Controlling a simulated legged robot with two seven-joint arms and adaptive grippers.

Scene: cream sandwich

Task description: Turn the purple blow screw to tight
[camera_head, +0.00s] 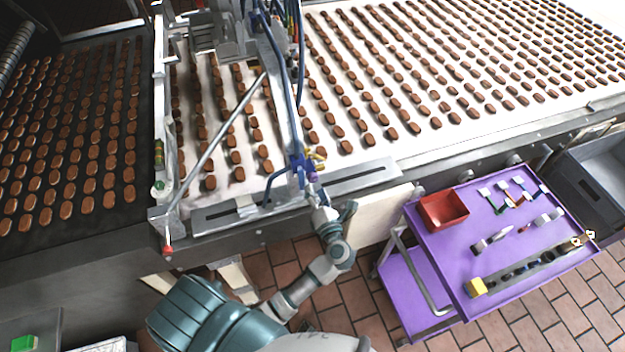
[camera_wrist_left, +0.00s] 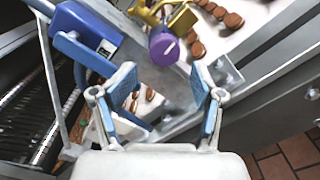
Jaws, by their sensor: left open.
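The purple screw (camera_head: 313,177) is a small knob at the lower end of a blue and yellow fitting on the conveyor's near side. In the left wrist view the purple screw (camera_wrist_left: 164,46) shows its round end face with a pale slot line. My left gripper (camera_head: 316,192) is just below and in front of the screw. In the left wrist view my left gripper (camera_wrist_left: 162,75) is open, its blue-padded fingers either side of and short of the screw, with nothing between them. I cannot tell the screw's tightness. My right gripper is not in view.
The yellow bracket (camera_wrist_left: 182,20) and blue block (camera_wrist_left: 88,38) sit close around the screw. A conveyor (camera_head: 450,65) carries rows of brown biscuits behind. A purple cart (camera_head: 535,250) with a red bin (camera_head: 443,210) and tools stands at the right. Tiled floor is free in front.

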